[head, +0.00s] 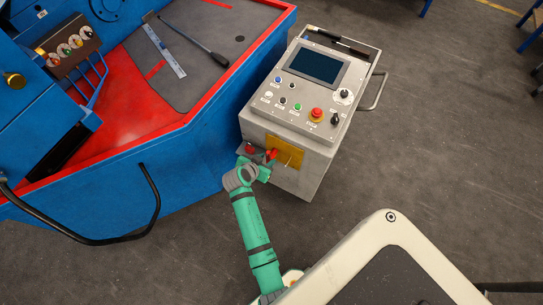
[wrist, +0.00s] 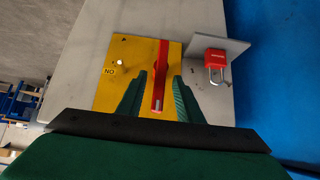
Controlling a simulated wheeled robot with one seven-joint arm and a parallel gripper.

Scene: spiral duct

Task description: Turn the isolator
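The isolator is a red handle (wrist: 160,72) on a yellow plate (wrist: 112,87) on the end face of a grey control cabinet. In the head view the handle (head: 271,154) shows at the cabinet's lower left, beside the yellow plate (head: 288,152). My gripper (wrist: 160,78) is open, with one green finger on each side of the handle. Gaps show between the handle and both fingers in the wrist view. In the head view my gripper (head: 263,163) is at the handle, and its fingers are partly hidden.
A red padlock (wrist: 215,63) hangs on a grey bracket (wrist: 219,47) right of the plate in the wrist view. The cabinet (head: 310,95) carries a screen and buttons on top. A blue machine (head: 175,150) stands close on its left. Open floor (head: 440,130) lies to the right.

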